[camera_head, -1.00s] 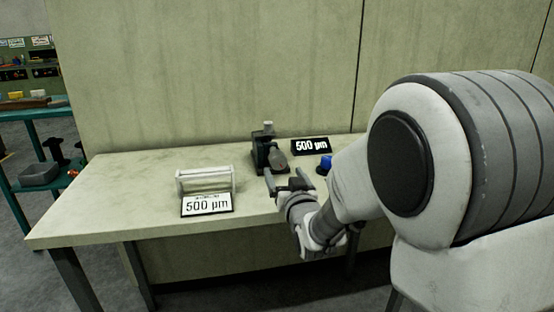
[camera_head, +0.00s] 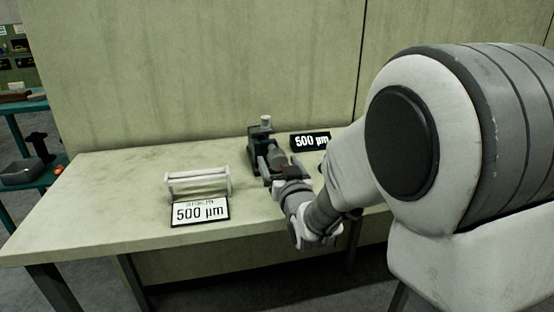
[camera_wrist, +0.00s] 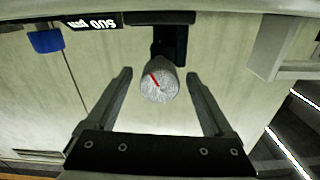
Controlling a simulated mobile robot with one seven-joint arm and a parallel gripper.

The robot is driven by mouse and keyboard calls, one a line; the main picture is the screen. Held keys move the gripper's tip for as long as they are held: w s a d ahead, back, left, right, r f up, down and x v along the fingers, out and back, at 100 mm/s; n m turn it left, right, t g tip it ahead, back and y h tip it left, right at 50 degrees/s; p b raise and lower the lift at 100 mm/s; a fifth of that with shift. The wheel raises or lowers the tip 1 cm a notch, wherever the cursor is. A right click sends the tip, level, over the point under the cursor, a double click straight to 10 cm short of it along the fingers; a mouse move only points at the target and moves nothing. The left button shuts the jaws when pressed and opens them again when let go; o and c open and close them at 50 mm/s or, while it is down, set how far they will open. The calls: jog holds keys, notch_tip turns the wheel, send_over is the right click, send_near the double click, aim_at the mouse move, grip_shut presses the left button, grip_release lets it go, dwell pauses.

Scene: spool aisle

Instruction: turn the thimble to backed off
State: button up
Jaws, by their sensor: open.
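The thimble (camera_wrist: 158,82) is a grey knurled cylinder with a red line on its end face, seen in the wrist view. It sticks out from a dark stand (camera_wrist: 169,45) on the table. In the head view the stand (camera_head: 254,147) is upright near the back of the table, and the thimble is largely hidden by my gripper. My gripper (camera_wrist: 158,80) is open, with one finger on each side of the thimble and visible gaps to both. In the head view my gripper (camera_head: 267,166) is at the front of the stand.
A black "500 µm" display (camera_head: 310,141) stands behind and right of the stand. A pale spool-like roller (camera_head: 197,184) and a white "500 µm" card (camera_head: 200,213) are at left. A blue object (camera_wrist: 46,41) shows in the wrist view. The table's left part (camera_head: 90,215) is clear.

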jog(key=shift+w, duration=0.15)
jog(key=c, duration=1.4)
jog(key=shift+o, duration=0.2)
